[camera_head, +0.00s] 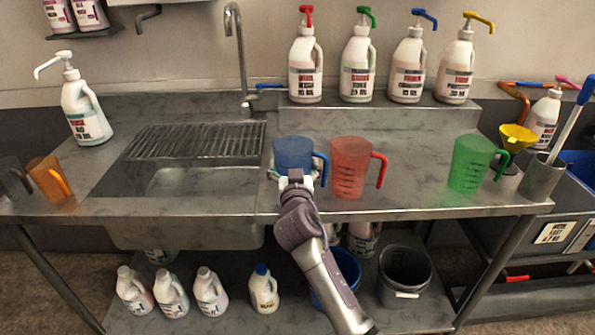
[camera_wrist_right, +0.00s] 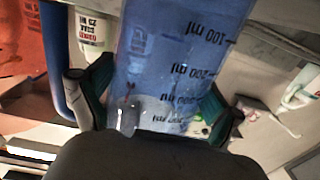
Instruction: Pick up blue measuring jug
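The blue measuring jug (camera_head: 293,150) stands upright on the steel counter, its handle to the right in the head view. My right gripper (camera_head: 296,180) is at its front and hides its lower front. In the right wrist view the jug (camera_wrist_right: 180,60) appears upside down, with its millilitre marks facing the camera. The right gripper's fingers (camera_wrist_right: 158,100) lie on either side of the jug's body, close to its walls. I cannot tell whether they press on it. The jug's handle passes behind the left-hand finger in that view. My left gripper is not in view.
A red jug (camera_head: 350,165) stands close right of the blue one. A green jug (camera_head: 470,163), an orange jug (camera_head: 48,178) and a dark jug (camera_head: 14,178) stand farther off. The sink (camera_head: 200,190) is to the left. Several pump bottles line the back ledge (camera_head: 390,118).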

